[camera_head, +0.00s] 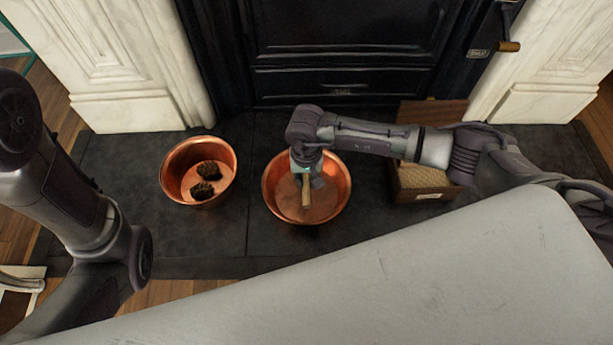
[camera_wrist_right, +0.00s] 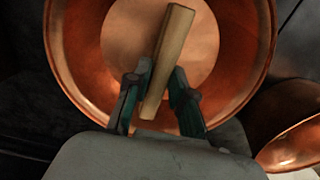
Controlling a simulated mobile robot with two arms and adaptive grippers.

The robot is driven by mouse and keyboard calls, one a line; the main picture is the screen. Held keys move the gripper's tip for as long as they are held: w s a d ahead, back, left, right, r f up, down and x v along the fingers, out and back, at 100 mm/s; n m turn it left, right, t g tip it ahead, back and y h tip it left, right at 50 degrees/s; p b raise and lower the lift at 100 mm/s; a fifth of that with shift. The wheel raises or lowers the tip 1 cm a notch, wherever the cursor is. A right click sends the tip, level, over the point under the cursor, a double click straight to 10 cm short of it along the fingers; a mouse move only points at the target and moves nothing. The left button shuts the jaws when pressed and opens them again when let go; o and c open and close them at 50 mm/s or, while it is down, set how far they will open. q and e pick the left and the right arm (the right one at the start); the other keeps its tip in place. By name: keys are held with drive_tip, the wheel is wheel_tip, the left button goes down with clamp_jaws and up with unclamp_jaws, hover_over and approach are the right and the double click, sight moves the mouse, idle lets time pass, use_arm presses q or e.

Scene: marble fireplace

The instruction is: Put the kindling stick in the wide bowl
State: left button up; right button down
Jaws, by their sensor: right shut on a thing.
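The kindling stick (camera_head: 306,191) is a pale, squared piece of wood. My right gripper (camera_head: 307,178) is shut on it and holds it over the inside of the wide copper bowl (camera_head: 336,197). In the right wrist view the stick (camera_wrist_right: 169,50) stands up between the green-black fingers of the gripper (camera_wrist_right: 158,92), with the bowl's copper wall (camera_wrist_right: 75,45) around it. I cannot tell whether the stick touches the bowl's floor. My left arm comes in from the left, but its gripper is out of view.
A wooden box (camera_head: 402,194) with an open lid stands to the right, partly behind my right arm. The dark hearth slab (camera_head: 140,220) is clear in front of the smaller bowl.

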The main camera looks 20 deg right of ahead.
sight(306, 181)
drive_tip(key=c, duration=0.9)
unclamp_jaws()
wheel_tip(306, 181, up, 7)
drive_tip(key=p, duration=0.5)
drive_tip(key=shift+r+p, duration=0.1)
drive_tip(key=shift+p, duration=0.25)
